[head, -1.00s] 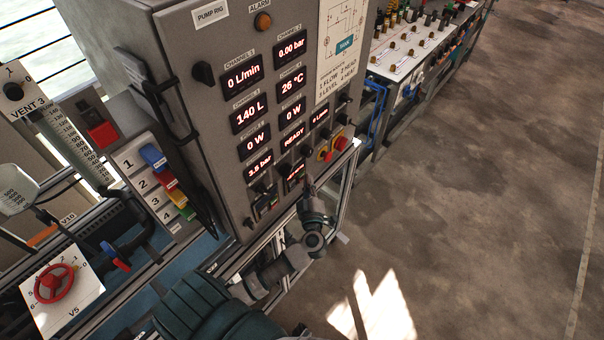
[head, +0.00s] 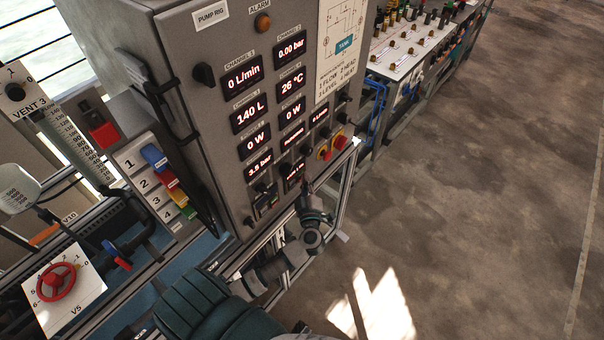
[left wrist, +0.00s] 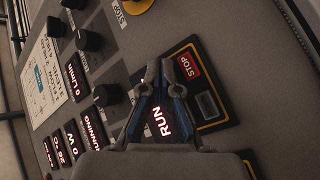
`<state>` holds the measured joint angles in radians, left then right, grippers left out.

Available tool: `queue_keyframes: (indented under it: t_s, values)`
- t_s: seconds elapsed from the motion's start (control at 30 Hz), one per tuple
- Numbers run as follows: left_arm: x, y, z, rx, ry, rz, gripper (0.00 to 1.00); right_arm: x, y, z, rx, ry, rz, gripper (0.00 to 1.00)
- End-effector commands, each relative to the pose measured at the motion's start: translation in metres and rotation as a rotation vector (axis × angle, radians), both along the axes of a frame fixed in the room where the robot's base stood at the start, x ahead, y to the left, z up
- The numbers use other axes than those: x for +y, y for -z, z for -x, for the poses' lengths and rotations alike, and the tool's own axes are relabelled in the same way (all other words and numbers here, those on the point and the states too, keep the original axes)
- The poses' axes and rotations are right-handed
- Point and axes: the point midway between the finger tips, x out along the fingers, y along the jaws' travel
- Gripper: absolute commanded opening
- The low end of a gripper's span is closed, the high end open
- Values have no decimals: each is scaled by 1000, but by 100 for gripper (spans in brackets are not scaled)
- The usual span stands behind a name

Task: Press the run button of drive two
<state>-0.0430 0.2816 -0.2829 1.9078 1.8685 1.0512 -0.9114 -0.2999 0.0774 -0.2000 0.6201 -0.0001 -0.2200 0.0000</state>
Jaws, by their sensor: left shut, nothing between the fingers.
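My left gripper (head: 307,187) is at the lower right of the grey pump rig cabinet's front, its tips at a small drive panel (head: 293,176). In the left wrist view the two fingers (left wrist: 161,72) are shut with nothing between them, their tips over the panel's upper part. Between the fingers a lit display (left wrist: 160,120) reads RUN. Beside it are a red STOP key (left wrist: 188,66) and a grey key (left wrist: 207,105). No run button shows; the fingers cover part of the panel. I cannot read a drive number. My right gripper is out of view.
Another small panel (head: 265,203) sits left of the gripper. Black knobs (left wrist: 89,40) and a yellow-ringed stop button (left wrist: 137,5) are close by. Red and yellow controls (head: 324,152) show at the cabinet's right. Open floor lies to the right.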

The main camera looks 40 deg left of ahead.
Motion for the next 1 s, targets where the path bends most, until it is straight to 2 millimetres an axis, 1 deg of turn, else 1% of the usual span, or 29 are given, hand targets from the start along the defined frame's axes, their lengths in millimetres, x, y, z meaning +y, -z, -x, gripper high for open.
queue_keyframes:
  t_s: [0.37,0.7,1.0]
  values:
    - [1,0,0,-1,-1,0,0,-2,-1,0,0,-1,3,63]
    - [-14,-1,1,0,0,0,0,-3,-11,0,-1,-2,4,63]
    - [-15,0,1,0,0,0,0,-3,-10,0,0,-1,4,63]
